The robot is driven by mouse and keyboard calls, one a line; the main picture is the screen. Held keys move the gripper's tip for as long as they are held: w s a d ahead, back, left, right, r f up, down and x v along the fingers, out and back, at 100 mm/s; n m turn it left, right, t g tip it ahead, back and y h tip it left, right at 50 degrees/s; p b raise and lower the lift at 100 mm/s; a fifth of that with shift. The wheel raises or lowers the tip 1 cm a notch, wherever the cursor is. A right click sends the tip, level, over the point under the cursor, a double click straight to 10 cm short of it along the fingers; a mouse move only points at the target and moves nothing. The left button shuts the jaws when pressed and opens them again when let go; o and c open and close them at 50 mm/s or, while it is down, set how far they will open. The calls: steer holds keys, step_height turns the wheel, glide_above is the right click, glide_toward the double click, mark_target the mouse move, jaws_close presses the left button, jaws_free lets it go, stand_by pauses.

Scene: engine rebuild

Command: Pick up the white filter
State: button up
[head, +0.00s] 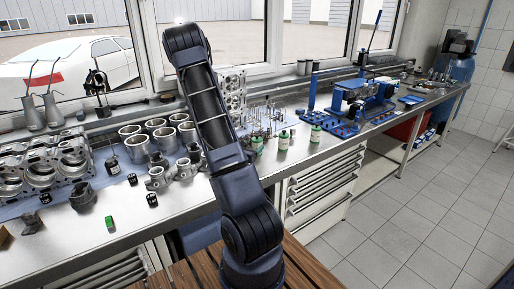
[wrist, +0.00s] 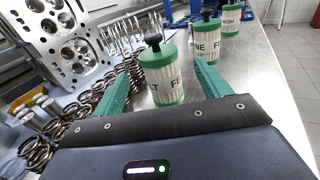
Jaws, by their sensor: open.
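A white filter (wrist: 162,80) with green end bands, dark partial lettering and a black top knob stands upright in the wrist view. My gripper (wrist: 160,69) is open, with one green finger on each side of this filter. I cannot tell whether either finger touches it. Two similar white-and-green filters stand behind it to the right, a nearer one (wrist: 206,42) and a farther one (wrist: 231,20). In the head view, filters stand on the bench right of my arm, one at the middle (head: 284,140) and one farther right (head: 316,134). My gripper is hidden there.
Several springs (wrist: 90,105) and a metal cylinder head (wrist: 68,45) lie left of my gripper. Bare steel bench top (wrist: 262,85) lies to the right. A blue fixture (head: 352,98) stands farther along the bench. Cylinder liners (head: 137,147) stand left of my arm.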

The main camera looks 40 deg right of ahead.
mark_target(259, 140)
steer(key=shift+x, duration=3.75)
steer(key=c, duration=1.2)
steer(key=shift+o, duration=0.2)
steer(key=shift+r, duration=0.1)
steer(key=shift+r, duration=4.9)
